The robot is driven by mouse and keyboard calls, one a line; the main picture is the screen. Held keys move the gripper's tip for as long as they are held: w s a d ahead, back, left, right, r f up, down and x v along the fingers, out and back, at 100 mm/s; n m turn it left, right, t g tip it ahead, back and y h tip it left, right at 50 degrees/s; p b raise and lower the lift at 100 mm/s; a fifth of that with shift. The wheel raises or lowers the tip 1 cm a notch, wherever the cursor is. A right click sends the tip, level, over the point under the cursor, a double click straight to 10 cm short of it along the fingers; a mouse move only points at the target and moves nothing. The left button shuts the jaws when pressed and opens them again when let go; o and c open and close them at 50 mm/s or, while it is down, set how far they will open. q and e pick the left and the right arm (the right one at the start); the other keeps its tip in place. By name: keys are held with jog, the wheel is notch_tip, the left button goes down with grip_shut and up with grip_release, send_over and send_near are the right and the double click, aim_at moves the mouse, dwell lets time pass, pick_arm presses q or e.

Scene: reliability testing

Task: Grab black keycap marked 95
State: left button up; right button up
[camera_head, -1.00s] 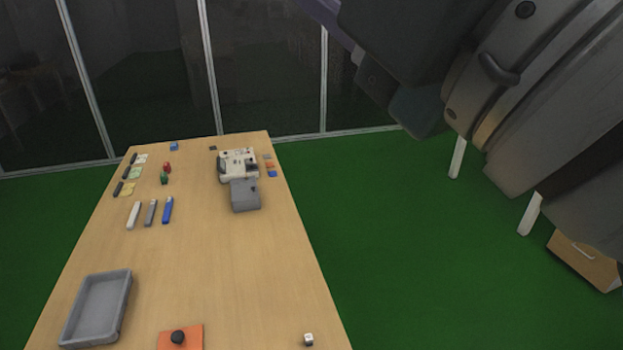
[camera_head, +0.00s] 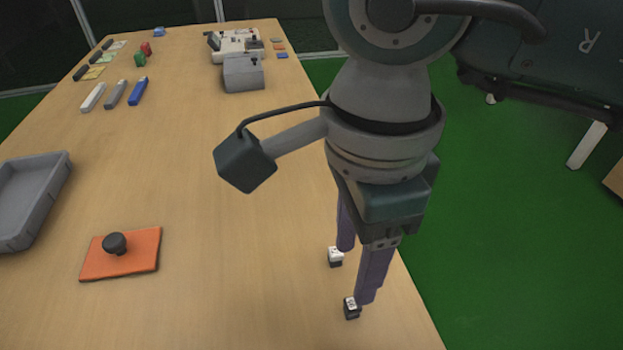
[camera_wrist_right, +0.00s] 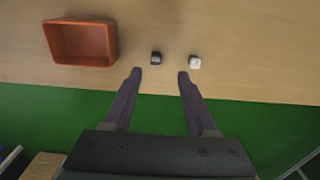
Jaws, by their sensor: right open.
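The black keycap (camera_head: 351,311) stands on the table near its right edge in the head view, with a pale mark on top too small to read. In the right wrist view the black keycap (camera_wrist_right: 155,58) lies just beyond the fingertips, roughly in line with the gap between them. My right gripper (camera_head: 355,274) is open and empty, pointing down near the keycaps; it also shows in the right wrist view (camera_wrist_right: 158,74). A white keycap (camera_head: 335,256) is beside the black one, close to a finger; the right wrist view shows it too (camera_wrist_right: 194,62). My left gripper is not in view.
An orange-red bin (camera_wrist_right: 110,46) stands left of the keycaps in the wrist view. An orange pad (camera_head: 140,262) with a black knob (camera_head: 115,243) and a grey tray (camera_head: 62,180) lie left in the head view. The table's right edge is close by, with green floor beyond.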

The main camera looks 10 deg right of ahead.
aim_at(353, 303)
jog(key=shift+s+f, duration=0.25)
jog(key=shift+f, duration=0.95)
jog(key=f, duration=0.4)
jog(key=shift+s+d+f+b, duration=0.2)
jog(key=shift+d+f+b, duration=0.05)
jog(key=shift+b, duration=0.1)
jog(key=shift+w+f, duration=0.1)
jog(key=shift+f, duration=0.4)
grip_shut()
